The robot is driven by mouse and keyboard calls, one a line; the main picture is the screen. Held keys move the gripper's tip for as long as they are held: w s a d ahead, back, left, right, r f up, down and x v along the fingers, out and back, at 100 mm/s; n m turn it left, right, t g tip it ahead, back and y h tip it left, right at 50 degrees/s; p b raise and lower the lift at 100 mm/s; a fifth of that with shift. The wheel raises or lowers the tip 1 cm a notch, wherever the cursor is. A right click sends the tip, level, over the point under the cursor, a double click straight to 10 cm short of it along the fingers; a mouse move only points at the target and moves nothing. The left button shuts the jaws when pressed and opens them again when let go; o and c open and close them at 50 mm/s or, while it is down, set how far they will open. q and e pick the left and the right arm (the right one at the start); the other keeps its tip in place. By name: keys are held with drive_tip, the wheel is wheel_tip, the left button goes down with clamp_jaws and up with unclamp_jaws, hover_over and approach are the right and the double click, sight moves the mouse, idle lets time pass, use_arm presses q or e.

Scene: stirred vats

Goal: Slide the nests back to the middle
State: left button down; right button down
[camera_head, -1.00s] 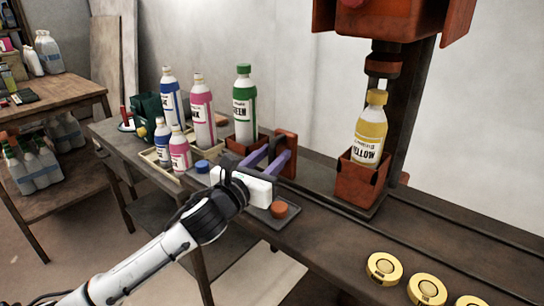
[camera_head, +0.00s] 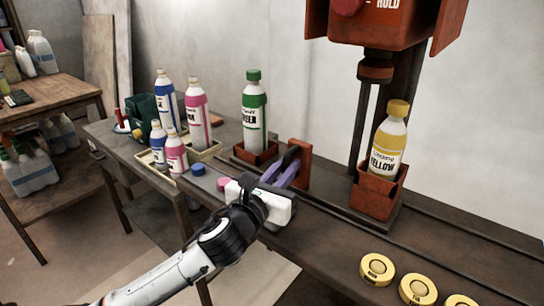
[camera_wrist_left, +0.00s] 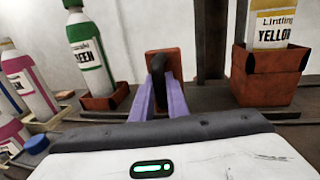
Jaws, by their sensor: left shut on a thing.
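Two orange-red nests stand on the bench rail. The left nest (camera_head: 254,153) holds a green-capped bottle (camera_head: 255,112). The right nest (camera_head: 376,194) holds a yellow bottle (camera_head: 388,150), upright, a little right of the press nozzle. Between them stands an orange-red plate (camera_head: 300,160) with a dark handle (camera_wrist_left: 158,66). My left gripper (camera_head: 286,172) has its purple fingers shut on this handle, one finger on each side. In the left wrist view the green bottle (camera_wrist_left: 91,45) is left of the fingers and the right nest (camera_wrist_left: 265,78) is right. My right gripper is not in view.
The press (camera_head: 375,25) hangs above the rail near the right nest. A tray (camera_head: 152,163) with bottles stands to the left. A blue cap (camera_head: 198,169) and a pink cap (camera_head: 223,183) lie near my gripper. Several yellow discs (camera_head: 376,269) lie at the front right.

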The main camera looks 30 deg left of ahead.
use_arm(q)
drive_tip(key=s+d+p, duration=0.1)
drive_tip(key=d+p, duration=0.2)
drive_tip(key=d, duration=0.9)
drive_tip(key=shift+d+p, duration=0.15)
drive_tip(key=shift+p, duration=0.2)
drive_tip(key=shift+f, duration=0.1)
drive_tip(key=c, duration=1.7)
unclamp_jaws()
drive_tip(key=s, duration=0.3)
drive_tip(key=s+d, duration=0.1)
drive_tip(key=s, duration=0.6)
drive_tip(key=shift+s+d, duration=0.15)
